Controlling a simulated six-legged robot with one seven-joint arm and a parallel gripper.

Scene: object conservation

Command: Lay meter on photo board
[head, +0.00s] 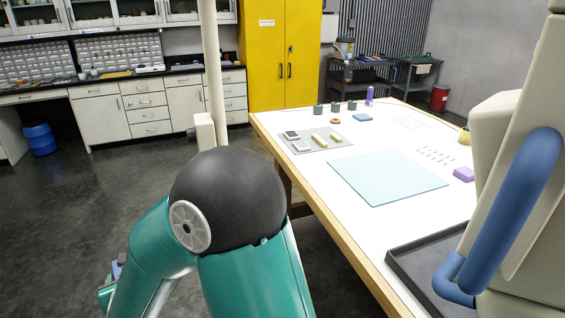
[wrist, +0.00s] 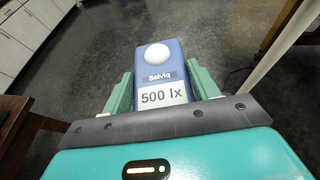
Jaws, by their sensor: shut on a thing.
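The meter (wrist: 160,62) is a blue block with a white dome and a label reading 500 lx. My gripper (wrist: 163,88) is shut on it, with a green finger on each side. In the head view the gripper (head: 111,284) is low at the left, over the floor and away from the table, and a blue bit of the meter (head: 117,268) shows there. A grey board (head: 341,145), apparently the photo board, lies flat on the white table and bears pale cards and small yellowish bars. Its right part has some bare room.
The white table (head: 300,168) has a wooden edge. A pale blue mat (head: 385,178) lies bare nearer me. A dark tray (head: 410,263) is at the near edge. Several dark cylinders stand behind the board. A pale post (head: 213,75) rises left of the table.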

